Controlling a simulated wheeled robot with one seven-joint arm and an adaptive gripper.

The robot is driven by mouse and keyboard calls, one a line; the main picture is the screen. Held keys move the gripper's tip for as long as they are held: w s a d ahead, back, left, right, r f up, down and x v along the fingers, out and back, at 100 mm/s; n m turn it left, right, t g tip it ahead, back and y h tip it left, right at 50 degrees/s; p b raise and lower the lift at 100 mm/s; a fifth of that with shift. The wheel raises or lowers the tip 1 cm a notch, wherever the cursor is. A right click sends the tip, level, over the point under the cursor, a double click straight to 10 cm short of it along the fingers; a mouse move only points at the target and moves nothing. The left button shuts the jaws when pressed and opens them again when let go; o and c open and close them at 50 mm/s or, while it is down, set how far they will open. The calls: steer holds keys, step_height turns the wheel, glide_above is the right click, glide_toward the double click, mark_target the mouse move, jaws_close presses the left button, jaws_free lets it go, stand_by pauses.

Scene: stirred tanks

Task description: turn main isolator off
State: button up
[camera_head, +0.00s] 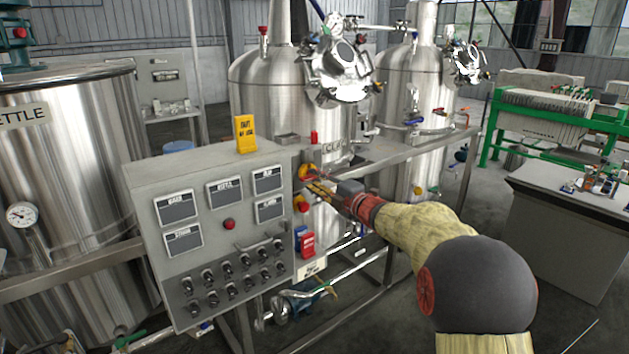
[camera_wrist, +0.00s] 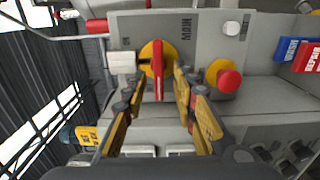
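The main isolator is a red bar handle on a yellow disc, on the grey panel marked MAIN. In the wrist view the isolator handle (camera_wrist: 158,72) runs up and down the picture, in line with my fingers. In the head view the isolator (camera_head: 306,171) is on the side face of the control cabinet, partly covered by my fingers. My gripper (camera_wrist: 157,88) is open, with a yellow-and-black finger on either side of the handle and visible gaps between. It also shows in the head view (camera_head: 317,187), reaching in from the right. Contact with the handle cannot be told.
A red mushroom button on a yellow base (camera_wrist: 228,80) is close beside my right-hand finger. A white block (camera_wrist: 122,62) is left of the disc. Blue and red tags (camera_head: 307,245) hang below. The cabinet (camera_head: 215,170) carries a yellow sign (camera_head: 245,134). Steel tanks (camera_head: 270,90) stand behind.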

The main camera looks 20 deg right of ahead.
steer(key=v, duration=1)
steer(key=shift+s, duration=0.4)
steer(key=shift+d, duration=0.1)
